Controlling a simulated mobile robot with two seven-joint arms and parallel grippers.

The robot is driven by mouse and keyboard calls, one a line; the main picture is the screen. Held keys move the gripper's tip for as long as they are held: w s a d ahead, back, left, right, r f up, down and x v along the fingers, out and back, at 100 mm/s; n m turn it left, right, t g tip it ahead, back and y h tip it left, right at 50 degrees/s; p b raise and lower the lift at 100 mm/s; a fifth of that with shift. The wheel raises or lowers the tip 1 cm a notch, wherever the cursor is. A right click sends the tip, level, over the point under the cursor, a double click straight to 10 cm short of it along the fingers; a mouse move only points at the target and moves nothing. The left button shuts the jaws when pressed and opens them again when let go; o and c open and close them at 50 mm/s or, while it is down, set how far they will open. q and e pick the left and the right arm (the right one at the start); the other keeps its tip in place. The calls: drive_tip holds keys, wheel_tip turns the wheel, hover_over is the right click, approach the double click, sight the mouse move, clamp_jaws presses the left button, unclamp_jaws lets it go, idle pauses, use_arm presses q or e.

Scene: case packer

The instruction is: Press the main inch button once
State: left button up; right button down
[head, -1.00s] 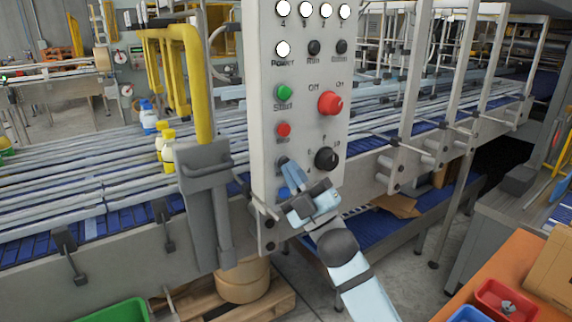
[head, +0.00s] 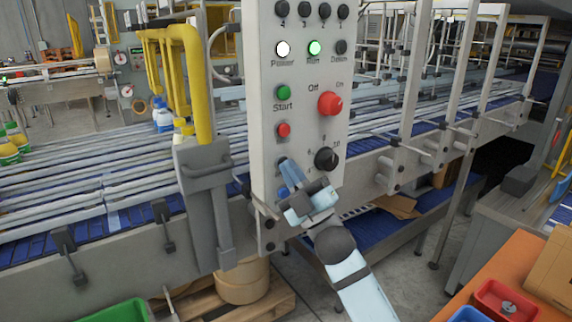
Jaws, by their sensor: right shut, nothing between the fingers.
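The grey control panel (head: 263,150) stands upright in the middle of the head view. It carries a green Start button (head: 283,92), a red button (head: 283,130) below it, a red Off/On knob (head: 329,103) and a black selector knob (head: 326,159). My right gripper (head: 286,167) is shut and empty, its fingertips at the panel's lower left, over a dark button there. The fingers cover most of that button and its label, so I cannot read whether it is the inch button, nor tell contact. A blue button (head: 283,192) shows partly below. My left gripper is not in view.
Behind the panel runs a conveyor (head: 130,180) with rails and several bottles (head: 162,117). A yellow post (head: 200,90) stands left of the panel. An orange table (head: 455,295) with a red bin (head: 505,300) is at the lower right.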

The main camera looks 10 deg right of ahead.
drive_tip(key=shift+s, duration=0.1)
drive_tip(key=shift+s+d, duration=0.35)
drive_tip(key=shift+s, duration=0.4)
drive_tip(key=shift+s+d+p, duration=0.15)
drive_tip(key=shift+s+d, duration=0.1)
drive_tip(key=shift+s, duration=0.55)
drive_tip(key=shift+s+d+p, duration=0.2)
drive_tip(key=shift+s+d, duration=0.1)
drive_tip(key=shift+s, duration=0.45)
drive_tip(key=shift+s+d+p, duration=0.15)
drive_tip(key=shift+s+d, duration=0.1)
drive_tip(key=shift+s, duration=0.55)
drive_tip(key=s+d+f+m+g+h+p, duration=0.1)
drive_tip(key=s+f+m+g+h, duration=0.2)
drive_tip(key=f, duration=0.6)
drive_tip(key=s+d+f+m+h, duration=0.1)
drive_tip(key=f+m+h, duration=0.35)
drive_tip(key=f, duration=0.35)
drive_tip(key=s+d+f+m+g+h+p, duration=0.1)
drive_tip(key=s+f+m+g+h, duration=0.2)
drive_tip(key=f, duration=0.6)
drive_tip(key=s+f+m+g+p, duration=0.1)
drive_tip(key=s+f+m+g, duration=0.4)
drive_tip(key=s+f, duration=1)
wheel_tip(320, 180, down, 2)
drive_tip(key=shift+s+f+g+h, duration=0.25)
drive_tip(key=shift+s+g+h, duration=0.05)
drive_tip(key=shift+g+h, duration=0.1)
